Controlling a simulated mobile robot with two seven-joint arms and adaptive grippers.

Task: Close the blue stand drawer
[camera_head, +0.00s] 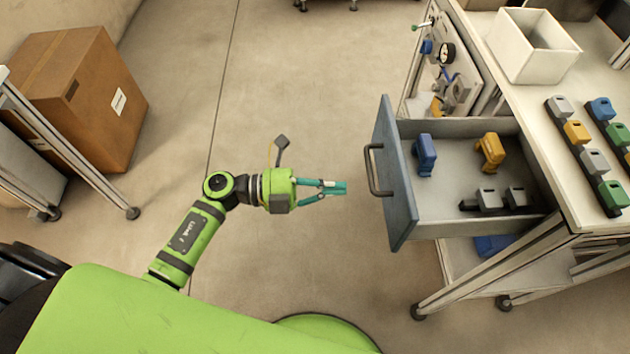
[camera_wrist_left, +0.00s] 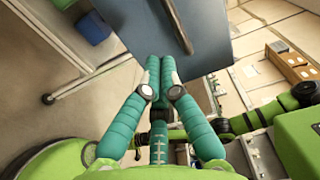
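The blue stand drawer (camera_head: 396,190) is pulled out from under the workbench at the right, with its blue-grey front facing my left gripper. A dark bar handle (camera_head: 377,170) is on that front. The front (camera_wrist_left: 205,40) and handle (camera_wrist_left: 178,25) also show in the left wrist view. My left gripper (camera_head: 343,187) has its teal fingers together, with nothing between them. Its tips (camera_wrist_left: 160,62) are a short way from the drawer front, near the handle, and appear apart from it. My right gripper is not in view.
The drawer holds a blue part (camera_head: 425,155), a yellow part (camera_head: 490,152) and grey blocks on a dark rail (camera_head: 497,201). The workbench (camera_head: 545,90) carries a white bin (camera_head: 532,48) and rows of coloured blocks. A cardboard box (camera_head: 85,95) stands left. The floor between is clear.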

